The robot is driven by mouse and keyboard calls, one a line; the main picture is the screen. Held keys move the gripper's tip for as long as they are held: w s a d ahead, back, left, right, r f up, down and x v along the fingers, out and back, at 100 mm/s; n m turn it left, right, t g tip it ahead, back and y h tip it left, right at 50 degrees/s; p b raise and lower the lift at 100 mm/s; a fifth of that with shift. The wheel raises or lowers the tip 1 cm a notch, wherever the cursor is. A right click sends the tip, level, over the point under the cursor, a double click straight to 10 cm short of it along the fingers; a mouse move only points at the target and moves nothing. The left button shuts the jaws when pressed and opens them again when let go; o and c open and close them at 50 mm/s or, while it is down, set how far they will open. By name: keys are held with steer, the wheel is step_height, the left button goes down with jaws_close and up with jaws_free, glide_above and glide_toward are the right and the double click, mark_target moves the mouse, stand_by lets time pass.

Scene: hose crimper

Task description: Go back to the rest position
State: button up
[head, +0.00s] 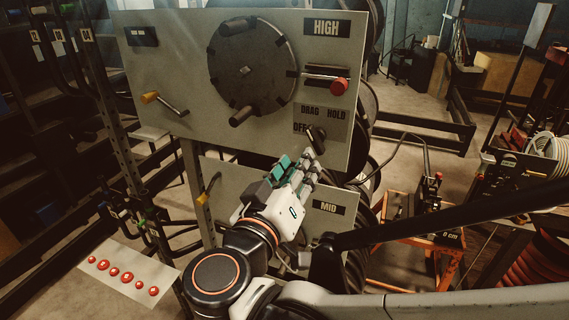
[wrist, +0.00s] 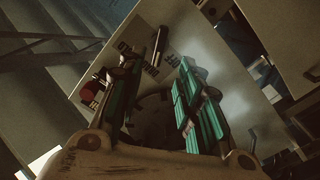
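My gripper (head: 298,165) is in front of the grey control panel, just below the black selector knob (head: 316,139) beside the DRAG, HOLD and OFF lettering. In the wrist view my gripper (wrist: 158,75) has its two teal-padded fingers spread apart with nothing between them. The selector knob (wrist: 160,42) shows beyond the fingertips there, apart from both fingers. My arm is stretched toward the panel from the lower right of the head view.
The upper panel (head: 180,70) carries a large dark wheel (head: 252,70), a red-knobbed lever (head: 338,87) and a yellow-tipped lever (head: 165,103). A MID panel (head: 235,190) is below. A plate with red buttons (head: 127,277) is at lower left. An orange-framed stand (head: 425,230) is right.

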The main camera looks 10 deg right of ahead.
steer(key=shift+s+a, duration=0.2)
steer(key=shift+s, duration=0.15)
steer(key=shift+f, duration=0.1)
steer(key=s+d+f+g+y+b, duration=0.2)
steer(key=f+b, duration=0.4)
steer(key=f, duration=0.4)
steer(key=s+d+f+g+y+b, duration=0.2)
steer(key=f+y+b, duration=0.3)
steer(key=f, duration=0.6)
steer(key=s+d+f+n+g+y+b, duration=0.1)
steer(key=s+d+f+g+y+b, duration=0.1)
steer(key=f+b, duration=0.5)
step_height(320, 180, down, 4)
steer(key=shift+d+f+g+y+b, duration=0.1)
steer(key=shift+d+g+y+b, duration=0.25)
steer(key=shift+g+y, duration=0.4)
